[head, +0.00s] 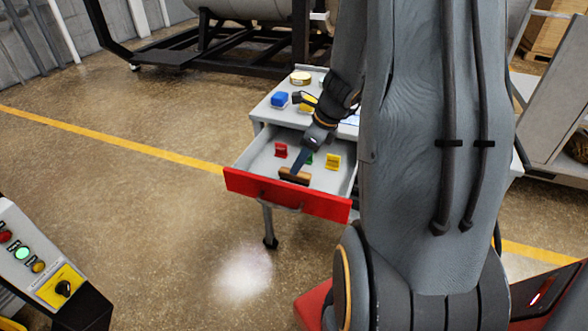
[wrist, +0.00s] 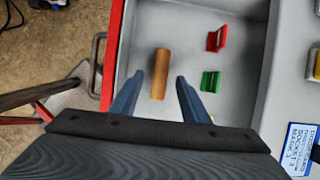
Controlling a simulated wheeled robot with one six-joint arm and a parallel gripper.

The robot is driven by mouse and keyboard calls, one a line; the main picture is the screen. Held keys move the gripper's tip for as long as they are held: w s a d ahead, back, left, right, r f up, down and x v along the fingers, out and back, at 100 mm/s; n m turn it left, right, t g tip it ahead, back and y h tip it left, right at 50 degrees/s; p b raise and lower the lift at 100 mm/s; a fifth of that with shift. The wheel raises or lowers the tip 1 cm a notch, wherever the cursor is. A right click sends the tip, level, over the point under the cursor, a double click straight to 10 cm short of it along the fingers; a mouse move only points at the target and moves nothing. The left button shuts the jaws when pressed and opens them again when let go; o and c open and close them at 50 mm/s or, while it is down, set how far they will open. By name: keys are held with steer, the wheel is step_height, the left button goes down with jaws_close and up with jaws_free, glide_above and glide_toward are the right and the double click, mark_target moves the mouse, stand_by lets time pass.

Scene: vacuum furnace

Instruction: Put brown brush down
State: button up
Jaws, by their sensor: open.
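The brown brush (wrist: 160,74) lies in the open drawer (wrist: 190,20), near its front wall, as seen in the wrist view. In the head view the brush (head: 294,176) is just behind the red drawer front (head: 285,195). My gripper (wrist: 154,84) is open, with one blue finger on each side of the brush. The fingertips look close to the near end of the brush, and I cannot tell whether they touch it. My gripper also shows above the brush in the head view (head: 296,167).
In the drawer are a red clip-like piece (head: 281,150), a green one (wrist: 210,81) and a yellow one (head: 333,161). A control panel (head: 35,255) is at lower left.

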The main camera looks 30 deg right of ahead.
steer(key=shift+s+d+r, duration=0.15)
steer(key=shift+r, duration=0.6)
steer(key=s+a+n, duration=0.1)
steer(key=a+n, duration=0.1)
steer(key=n, duration=0.1)
steer(key=s+a+r+n+g, duration=0.1)
steer(key=a+n, duration=0.2)
steer(key=s+a+r+n, duration=0.1)
steer(key=a+n, duration=0.2)
steer(key=shift+s, duration=0.25)
steer(key=s+a+r+n+g+h, duration=0.2)
steer(key=s+a+n, duration=0.7)
steer(key=n, duration=1)
steer(key=shift+s+a+r+h, duration=0.3)
steer(key=shift+s+r+h, duration=0.1)
steer(key=shift+r, duration=0.2)
steer(key=shift+w, duration=0.1)
